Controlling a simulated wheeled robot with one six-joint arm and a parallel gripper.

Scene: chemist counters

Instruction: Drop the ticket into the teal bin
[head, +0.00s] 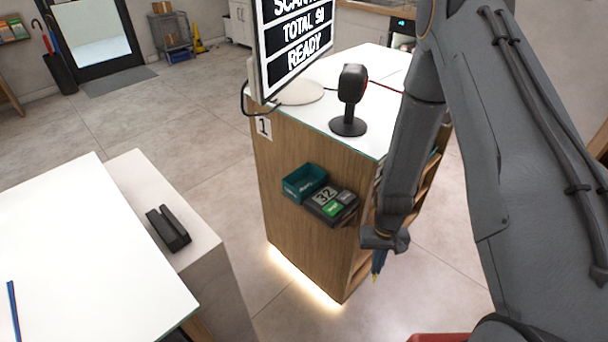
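The teal bin (304,183) is a small open-topped box on the wooden side of the counter marked 1. A dark ticket device (331,206) showing 32 and a green label sits just right of the bin. My gripper (377,266) points down, to the right of and lower in the picture than the device, apart from both. Its fingers look small, dark blue with a yellowish tip. I cannot tell whether they are open or shut. I cannot make out a ticket, either in the fingers or at the device.
The counter (360,70) carries a screen (295,38) and a black scanner on a stand (350,100). A white table (85,255) and a lower ledge with a black holder (168,229) stand at left. Open floor (215,165) lies between them and the counter.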

